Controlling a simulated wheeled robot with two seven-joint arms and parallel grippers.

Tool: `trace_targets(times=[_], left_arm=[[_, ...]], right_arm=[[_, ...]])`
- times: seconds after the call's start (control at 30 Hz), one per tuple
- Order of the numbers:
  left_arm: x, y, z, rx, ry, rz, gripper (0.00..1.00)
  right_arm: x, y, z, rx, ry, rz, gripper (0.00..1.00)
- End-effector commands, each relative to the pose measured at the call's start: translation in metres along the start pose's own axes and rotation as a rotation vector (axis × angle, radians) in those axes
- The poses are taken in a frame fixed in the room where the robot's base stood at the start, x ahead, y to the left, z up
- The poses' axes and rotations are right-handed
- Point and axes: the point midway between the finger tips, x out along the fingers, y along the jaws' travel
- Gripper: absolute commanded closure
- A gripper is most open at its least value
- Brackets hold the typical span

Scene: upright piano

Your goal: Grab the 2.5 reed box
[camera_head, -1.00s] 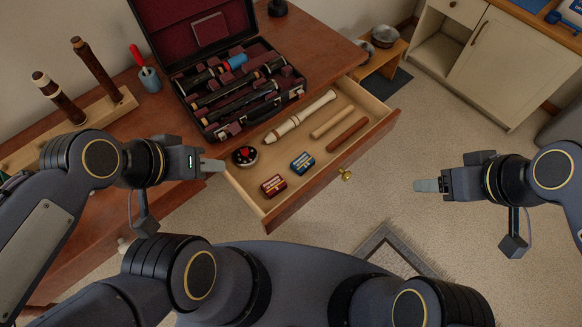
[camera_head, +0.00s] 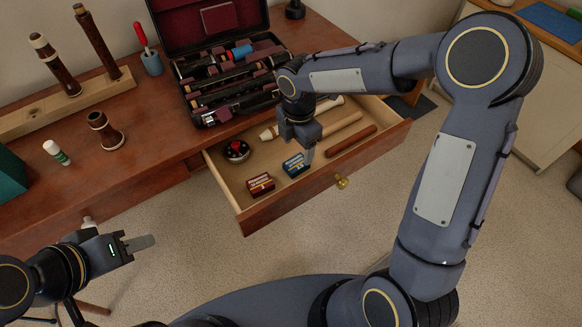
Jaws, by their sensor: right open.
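Two small reed boxes lie in the open drawer (camera_head: 222,176): a dark red one (camera_head: 261,184) at the front left and a blue one (camera_head: 294,165) to its right. Their labels are too small to read, so I cannot tell which is 2.5. My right gripper (camera_head: 308,156) reaches down into the drawer, open, right at the blue box's right end. I cannot tell whether it touches the box. My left gripper (camera_head: 146,242) hangs over the floor in front of the desk, away from both boxes; its jaw gap does not show.
A round dark tin (camera_head: 237,150) lies at the drawer's left. A pale flute-like piece and two rods, one brown (camera_head: 351,140), lie behind and right of the boxes. The open clarinet case (camera_head: 206,120) stands behind the drawer.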

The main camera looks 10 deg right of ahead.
Motion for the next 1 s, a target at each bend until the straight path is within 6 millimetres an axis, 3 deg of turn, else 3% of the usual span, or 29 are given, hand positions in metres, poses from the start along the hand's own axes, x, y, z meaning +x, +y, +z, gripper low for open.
trace_targets(times=[0.33, 0.67, 1.0], left_arm=[[0.011, -0.005, 0.006, 0.0, 0.0, 0.0, 0.64], [0.012, -0.005, 0.006, 0.0, 0.0, 0.0, 0.64], [0.012, -0.005, 0.006, 0.0, 0.0, 0.0, 0.64]], right_arm=[[0.05, 0.0, 0.005, 0.003, 0.001, -0.003, 0.35], [0.057, 0.0, 0.005, 0.004, 0.001, 0.0, 0.35], [0.057, 0.0, 0.005, 0.005, 0.001, 0.0, 0.76]])
